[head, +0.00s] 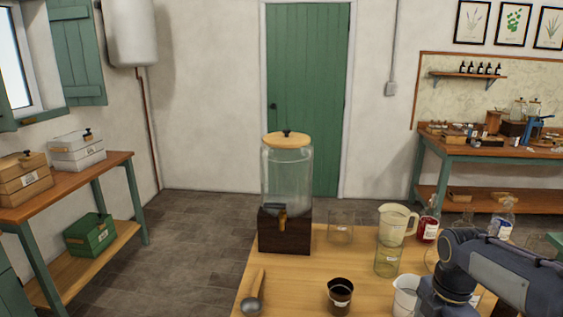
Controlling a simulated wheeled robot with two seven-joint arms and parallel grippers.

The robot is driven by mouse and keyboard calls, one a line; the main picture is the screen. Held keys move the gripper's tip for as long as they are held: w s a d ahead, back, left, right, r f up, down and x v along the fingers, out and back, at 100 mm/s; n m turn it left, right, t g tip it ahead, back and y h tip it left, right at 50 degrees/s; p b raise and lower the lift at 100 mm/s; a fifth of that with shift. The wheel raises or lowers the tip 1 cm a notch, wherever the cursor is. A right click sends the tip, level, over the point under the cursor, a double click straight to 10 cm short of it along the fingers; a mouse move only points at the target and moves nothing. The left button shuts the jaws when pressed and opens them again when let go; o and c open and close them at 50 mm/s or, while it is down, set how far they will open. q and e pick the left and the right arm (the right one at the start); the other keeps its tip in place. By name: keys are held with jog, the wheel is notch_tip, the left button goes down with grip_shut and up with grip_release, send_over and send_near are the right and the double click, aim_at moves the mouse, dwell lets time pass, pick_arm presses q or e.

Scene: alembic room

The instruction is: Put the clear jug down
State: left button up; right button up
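A pale, see-through jug (397,225) with a handle stands upright on the wooden table (305,285), toward its back right. A whitish jug or beaker (405,296) is at the bottom edge, partly cut off and partly behind my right arm. I cannot tell for sure which of them is the clear jug. A curved glass edge (431,258) shows just left of my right arm; most of it is hidden. My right arm comes in from the right and bends down, but its gripper does not show. My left arm and gripper are out of the picture.
A glass dispenser (287,180) on a dark wooden base, an empty glass (340,227), a greenish glass (387,259), a dark cup (340,296), a ladle (253,298) and a red bottle (428,222) stand or lie on the table. Bare wood shows left of the dark cup.

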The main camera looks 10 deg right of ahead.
jog(key=w+a+f+m, duration=0.5)
jog(key=a+f+m, duration=0.4)
jog(key=w+a+f+m, duration=0.5)
jog(key=a+f+m, duration=0.4)
jog(key=shift+w+f, duration=0.15)
jog(key=shift+a, duration=0.1)
